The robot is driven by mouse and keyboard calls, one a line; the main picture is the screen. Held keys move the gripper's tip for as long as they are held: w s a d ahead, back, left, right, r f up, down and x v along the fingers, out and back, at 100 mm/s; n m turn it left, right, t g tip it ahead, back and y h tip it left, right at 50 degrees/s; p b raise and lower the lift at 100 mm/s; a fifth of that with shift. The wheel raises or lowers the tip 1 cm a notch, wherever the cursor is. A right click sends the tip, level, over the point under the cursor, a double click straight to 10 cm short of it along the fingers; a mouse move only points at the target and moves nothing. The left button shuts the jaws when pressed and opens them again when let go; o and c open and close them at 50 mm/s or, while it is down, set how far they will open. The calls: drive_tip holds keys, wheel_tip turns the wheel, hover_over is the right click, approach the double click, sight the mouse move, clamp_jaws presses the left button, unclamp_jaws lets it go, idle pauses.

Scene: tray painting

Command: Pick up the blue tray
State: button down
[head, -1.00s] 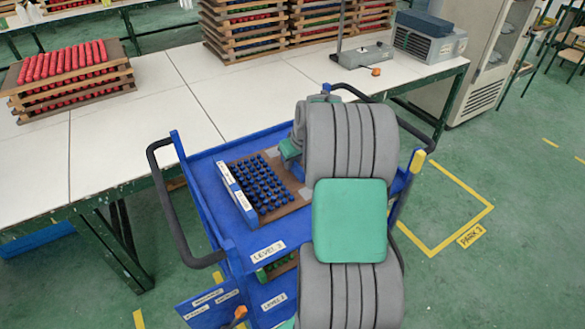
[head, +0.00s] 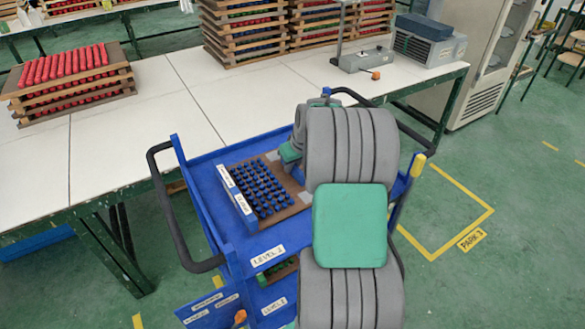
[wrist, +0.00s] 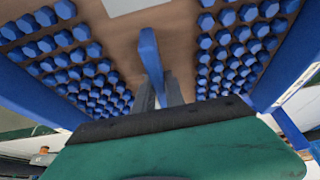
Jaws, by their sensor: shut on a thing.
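The blue tray is a brown board (head: 291,209) with rows of blue pegs and white labels along its left side. In the head view it is at the top level of the blue cart, in its left part. In the wrist view the board (wrist: 185,22) fills the upper picture, with pegs on both sides of a blue upright handle (wrist: 151,55). My gripper (wrist: 157,92) is shut on this handle, its two grey fingers at either side. In the head view my arm hides the fingers and the tray's right part. I cannot tell if the tray is clear of the cart.
The blue cart (head: 208,215) has raised walls and dark handles around the tray. A white-topped table (head: 110,150) stands close behind, with red-piece trays (head: 75,78) at left and stacked trays (head: 240,30) at back. The green floor at right is open.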

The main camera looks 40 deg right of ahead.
drive_tip(key=shift+w+r, duration=0.1)
drive_tip(key=shift+r, duration=0.7)
drive_tip(key=v, duration=0.2)
drive_tip(key=s+b+v, duration=0.1)
drive_tip(key=v, duration=0.5)
drive_tip(key=shift+s+f, duration=0.1)
drive_tip(key=shift+s, duration=0.2)
drive_tip(key=s+r+b, duration=0.1)
drive_tip(key=s+r, duration=0.3)
drive_tip(key=s, duration=0.5)
drive_tip(key=shift+s+a+r, duration=0.2)
drive_tip(key=shift+s+a, duration=0.05)
drive_tip(key=shift+s, duration=0.05)
wheel_tip(320, 180, up, 6)
drive_tip(key=p, duration=0.4)
drive_tip(key=shift+p, duration=0.35)
drive_tip(key=shift+d, duration=0.1)
